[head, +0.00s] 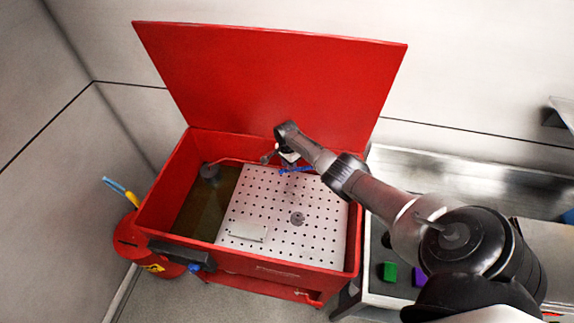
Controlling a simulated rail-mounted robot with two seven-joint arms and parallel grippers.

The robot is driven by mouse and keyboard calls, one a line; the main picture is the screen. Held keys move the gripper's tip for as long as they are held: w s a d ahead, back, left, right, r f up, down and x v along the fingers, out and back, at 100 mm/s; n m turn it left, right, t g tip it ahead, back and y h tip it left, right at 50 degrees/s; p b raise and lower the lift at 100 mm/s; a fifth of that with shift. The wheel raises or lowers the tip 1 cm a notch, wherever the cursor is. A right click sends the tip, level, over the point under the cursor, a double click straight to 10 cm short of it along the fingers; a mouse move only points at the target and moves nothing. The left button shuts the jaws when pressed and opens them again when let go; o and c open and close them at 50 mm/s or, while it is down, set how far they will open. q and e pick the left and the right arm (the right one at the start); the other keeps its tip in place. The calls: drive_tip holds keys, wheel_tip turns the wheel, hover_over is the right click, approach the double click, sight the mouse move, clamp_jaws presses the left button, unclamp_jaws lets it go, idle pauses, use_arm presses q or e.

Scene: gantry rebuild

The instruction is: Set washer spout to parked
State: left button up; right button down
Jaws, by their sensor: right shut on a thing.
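The red parts washer (350,240) stands open, its big lid (270,75) raised at the back. A perforated metal shelf (260,205) covers the right and middle of its basin. The spout (240,161) looks like a thin reddish tube near the back wall, running left from my right gripper; a small blue piece (296,170) is beside the gripper. My right gripper (287,160) is shut on what appears to be the spout, over the back of the shelf. The fingertips are small and partly hidden by the wrist. My left gripper is out of view.
Dark liquid (205,208) shows in the left of the basin, with a dark round fitting (209,172) at its back. A red bin (140,240) with colored handles stands at left. A steel bench (450,180) lies right, with green (389,271) and purple blocks near its front.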

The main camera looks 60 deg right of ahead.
drive_tip(key=c, duration=1)
unclamp_jaws()
drive_tip(key=shift+r, duration=0.2)
drive_tip(key=r+p, duration=0.1)
drive_tip(key=r, duration=0.3)
drive_tip(key=r+p, duration=0.1)
drive_tip(key=r, duration=0.4)
drive_tip(key=w+r+p, duration=0.1)
drive_tip(key=r, duration=0.3)
drive_tip(key=shift+d+r, duration=0.15)
drive_tip(key=shift+d, duration=0.05)
drive_tip(key=shift+w, duration=0.1)
